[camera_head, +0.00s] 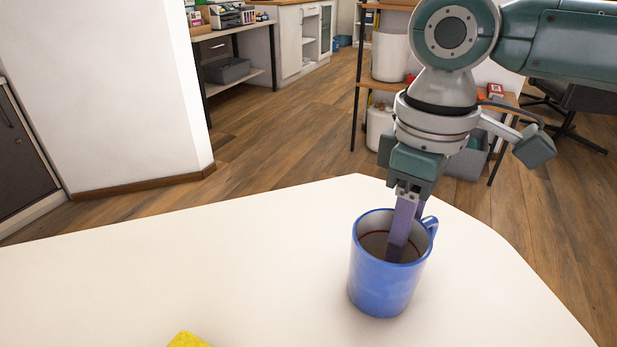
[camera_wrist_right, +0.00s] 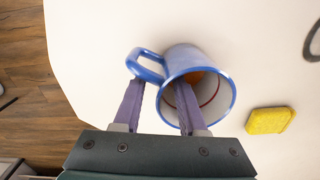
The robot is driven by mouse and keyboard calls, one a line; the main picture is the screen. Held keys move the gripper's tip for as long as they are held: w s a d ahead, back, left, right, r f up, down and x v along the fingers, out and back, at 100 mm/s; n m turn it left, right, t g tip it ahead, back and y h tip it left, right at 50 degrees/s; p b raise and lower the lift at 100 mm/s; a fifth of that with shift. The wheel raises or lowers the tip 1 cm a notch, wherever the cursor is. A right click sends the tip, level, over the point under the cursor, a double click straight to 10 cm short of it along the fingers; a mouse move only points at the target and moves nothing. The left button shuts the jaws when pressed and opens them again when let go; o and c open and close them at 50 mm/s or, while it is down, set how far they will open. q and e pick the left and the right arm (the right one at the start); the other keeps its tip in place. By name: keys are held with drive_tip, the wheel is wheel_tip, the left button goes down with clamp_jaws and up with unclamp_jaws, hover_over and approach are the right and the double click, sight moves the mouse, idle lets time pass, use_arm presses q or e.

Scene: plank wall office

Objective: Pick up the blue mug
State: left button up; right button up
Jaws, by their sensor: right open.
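The blue mug (camera_head: 381,285) stands upright on the white table, with its handle (camera_head: 431,226) toward the back right. My right gripper (camera_head: 405,245) points down at the mug from above, with one finger inside the mug's opening. The other finger is mostly hidden behind the rim in the head view. In the right wrist view the mug (camera_wrist_right: 184,66) lies ahead of my open right gripper (camera_wrist_right: 158,98). One finger is inside the mug and the other is outside, near the handle, with the mug's wall between them. My left gripper is not in view.
The white table (camera_head: 180,260) is mostly clear. A yellow sponge (camera_head: 187,340) lies at its front edge of view, and also shows in the right wrist view (camera_wrist_right: 269,120). A dark curved thing (camera_wrist_right: 313,42) is cut off at the right there. Shelves (camera_head: 362,85) stand behind the table.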

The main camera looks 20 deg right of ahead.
clamp_jaws()
idle(1.4)
